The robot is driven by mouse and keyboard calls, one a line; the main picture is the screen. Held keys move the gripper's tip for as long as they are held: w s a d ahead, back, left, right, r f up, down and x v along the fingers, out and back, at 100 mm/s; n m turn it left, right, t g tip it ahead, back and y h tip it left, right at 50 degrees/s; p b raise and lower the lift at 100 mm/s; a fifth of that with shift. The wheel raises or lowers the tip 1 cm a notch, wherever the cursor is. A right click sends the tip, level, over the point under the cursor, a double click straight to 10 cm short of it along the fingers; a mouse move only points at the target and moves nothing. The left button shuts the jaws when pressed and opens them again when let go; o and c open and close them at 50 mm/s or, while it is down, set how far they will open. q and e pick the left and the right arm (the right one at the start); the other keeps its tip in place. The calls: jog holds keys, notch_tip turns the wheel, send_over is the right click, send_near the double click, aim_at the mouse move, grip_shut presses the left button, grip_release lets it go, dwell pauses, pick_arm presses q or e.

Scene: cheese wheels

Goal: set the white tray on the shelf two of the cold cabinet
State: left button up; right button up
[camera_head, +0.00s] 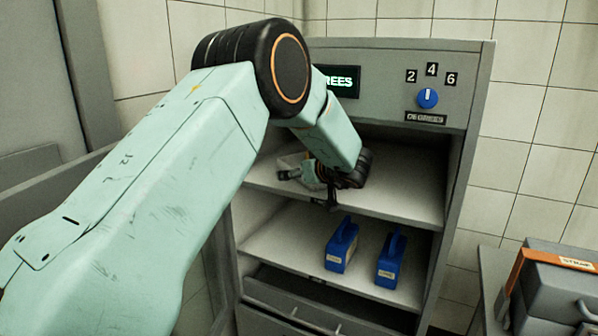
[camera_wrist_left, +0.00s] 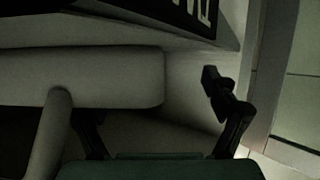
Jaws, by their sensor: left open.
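The cold cabinet (camera_head: 460,150) stands open-fronted, with an upper shelf (camera_head: 400,205) and a lower shelf (camera_head: 290,245). A pale object, probably the white tray (camera_head: 291,160), is partly visible on the upper shelf at the left, mostly hidden by my arm. In the left wrist view a large pale rounded shape, likely the tray (camera_wrist_left: 90,75), lies close in front. My left gripper (camera_head: 308,185) is inside the upper compartment, open, with its dark fingers (camera_wrist_left: 150,110) apart beside that shape. Whether they touch it I cannot tell. My right gripper is out of view.
Two blue handled containers (camera_head: 341,246) (camera_head: 390,262) stand on the lower shelf. A drawer front (camera_head: 300,305) is below. A dial (camera_head: 428,98) sits on the top panel. A grey case with an orange strap (camera_head: 560,275) stands at the right.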

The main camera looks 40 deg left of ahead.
pick_arm(q)
jog(key=shift+o, duration=0.2)
jog(key=shift+w+r, duration=0.1)
jog(key=shift+r, duration=0.05)
jog(key=shift+o, duration=0.8)
jog(key=shift+c, duration=1)
jog(key=shift+d, duration=0.1)
jog(key=shift+d+r+p, duration=0.15)
jog(key=shift+d+p, duration=0.25)
jog(key=shift+p, duration=0.05)
jog(key=shift+s+d+r+p, duration=0.25)
jog(key=shift+s+d+p, duration=0.15)
jog(key=shift+d, duration=0.1)
jog(key=shift+p+v, duration=1.75)
jog(key=shift+v, duration=0.55)
